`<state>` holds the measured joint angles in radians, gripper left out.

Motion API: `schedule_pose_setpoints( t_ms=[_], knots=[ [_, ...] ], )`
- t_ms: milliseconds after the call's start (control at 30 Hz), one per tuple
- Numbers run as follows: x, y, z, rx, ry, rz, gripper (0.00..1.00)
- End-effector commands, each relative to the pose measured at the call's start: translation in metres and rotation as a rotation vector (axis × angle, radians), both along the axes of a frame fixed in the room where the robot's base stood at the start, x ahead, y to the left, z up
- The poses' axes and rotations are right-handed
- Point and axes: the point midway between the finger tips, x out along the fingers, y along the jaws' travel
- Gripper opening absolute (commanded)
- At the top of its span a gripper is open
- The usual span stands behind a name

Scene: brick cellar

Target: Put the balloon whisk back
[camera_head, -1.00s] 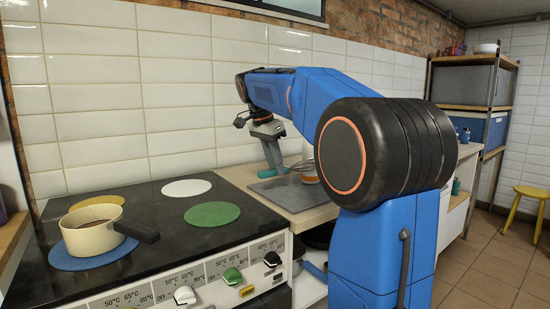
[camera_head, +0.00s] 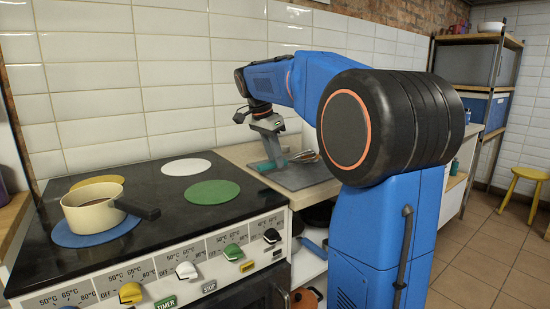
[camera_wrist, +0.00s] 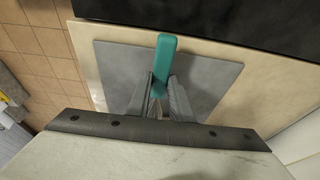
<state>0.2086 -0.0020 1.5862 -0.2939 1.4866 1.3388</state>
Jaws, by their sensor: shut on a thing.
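The balloon whisk has a teal handle (camera_head: 272,166) and a wire head (camera_head: 305,157) pointing right. My gripper (camera_head: 275,157) points down and is shut on the handle. In the wrist view the teal handle (camera_wrist: 166,58) sticks out between the two grey fingers of my gripper (camera_wrist: 161,88); the wire head is hidden there. The whisk lies roughly level over a grey board (camera_head: 312,179) on the pale worktop (camera_head: 238,152). I cannot tell whether it touches the board. The board also shows in the wrist view (camera_wrist: 117,68).
Left of the worktop is a black hob (camera_head: 150,215) with a cream saucepan (camera_head: 92,211) on a blue disc, and green, white and yellow discs. A tiled wall (camera_head: 130,90) stands close behind. A shelf rack (camera_head: 490,75) and yellow stool (camera_head: 524,180) are at right.

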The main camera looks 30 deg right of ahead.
Motion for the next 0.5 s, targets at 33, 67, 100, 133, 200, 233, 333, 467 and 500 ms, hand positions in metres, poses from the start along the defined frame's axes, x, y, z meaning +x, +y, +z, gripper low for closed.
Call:
schedule_pose_setpoints(
  t_ms=[33,67,100,133,200,233,333,467,500],
  knots=[
    [0.0,0.0,0.0001,0.0,0.0,0.0,0.0],
    [0.0,0.0,0.0,0.0,0.0,0.0,0.0],
    [0.0,0.0,-0.0002,0.0,0.0,0.0,0.0],
    [0.0,0.0,-0.0004,0.0,0.0,0.0,0.0],
    [0.0,-0.0001,-0.0012,0.0,0.0,0.0,0.0],
    [0.0,0.0,-0.0017,0.0,0.0,0.0,0.0],
    [0.0001,-0.0001,-0.0032,0.0,0.0,0.0,0.0],
    [0.0002,0.0,-0.0052,0.0,-0.001,0.0,0.0],
    [0.0002,0.0,-0.0059,0.0,-0.001,0.0,0.0]
  ],
)
